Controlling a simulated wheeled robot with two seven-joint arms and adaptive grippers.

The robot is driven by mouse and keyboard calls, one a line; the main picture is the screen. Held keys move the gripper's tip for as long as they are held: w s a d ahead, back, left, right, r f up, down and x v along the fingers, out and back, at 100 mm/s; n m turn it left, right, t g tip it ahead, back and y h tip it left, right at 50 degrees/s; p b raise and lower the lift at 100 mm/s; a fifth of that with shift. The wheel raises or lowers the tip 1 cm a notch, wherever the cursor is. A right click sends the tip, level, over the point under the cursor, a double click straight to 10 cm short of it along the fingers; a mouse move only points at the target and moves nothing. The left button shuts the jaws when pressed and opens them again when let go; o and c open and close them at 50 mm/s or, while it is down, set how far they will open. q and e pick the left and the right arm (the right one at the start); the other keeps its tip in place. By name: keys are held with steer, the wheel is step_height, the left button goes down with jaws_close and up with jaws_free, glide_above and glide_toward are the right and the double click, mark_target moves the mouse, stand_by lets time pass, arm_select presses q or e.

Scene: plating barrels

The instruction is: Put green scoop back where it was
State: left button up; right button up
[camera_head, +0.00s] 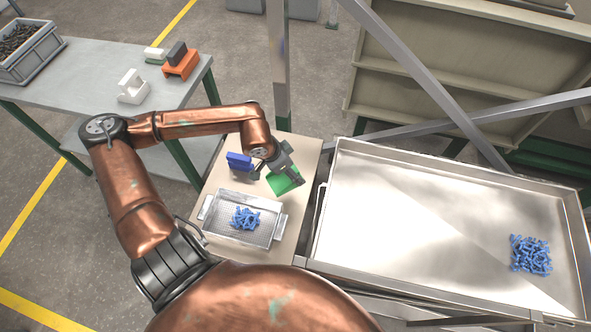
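The green scoop (279,185) is at the back right part of the small beige table (302,152), directly below my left gripper (278,175). The gripper's dark fingers overlap the scoop from above and hide part of it. I cannot tell whether they grip it, or whether the scoop rests on the table or is slightly raised. A blue scoop (239,161) stands just left of the gripper on the same table. My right gripper is not in view.
A metal basket (214,229) with blue parts (245,218) stands at the table's front. A large steel tray (420,215) with blue parts (530,255) lies to the right. A grey table (85,75) at the left bears white and orange items. A metal post (278,60) rises behind.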

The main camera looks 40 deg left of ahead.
arm_select(q)
steer(key=w+a+f, duration=0.1)
steer(key=f, duration=0.1)
steer(key=w+a+f+b, duration=0.2)
steer(key=w+f, duration=0.1)
steer(key=shift+f, duration=0.3)
steer(key=shift+w+a+f, duration=0.25)
steer(key=shift+w+f, duration=0.05)
step_height(320, 180, down, 3)
steer(key=shift+w+a+f+b, duration=0.1)
steer(key=shift+b, duration=0.55)
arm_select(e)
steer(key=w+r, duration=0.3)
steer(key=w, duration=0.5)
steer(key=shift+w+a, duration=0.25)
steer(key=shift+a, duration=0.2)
arm_select(q)
steer(key=shift+f, duration=0.15)
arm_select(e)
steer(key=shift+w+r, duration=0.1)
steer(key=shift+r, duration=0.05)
arm_select(q)
steer(key=o, duration=1.2)
steer(key=shift+c, duration=0.2)
steer(key=o, duration=0.4)
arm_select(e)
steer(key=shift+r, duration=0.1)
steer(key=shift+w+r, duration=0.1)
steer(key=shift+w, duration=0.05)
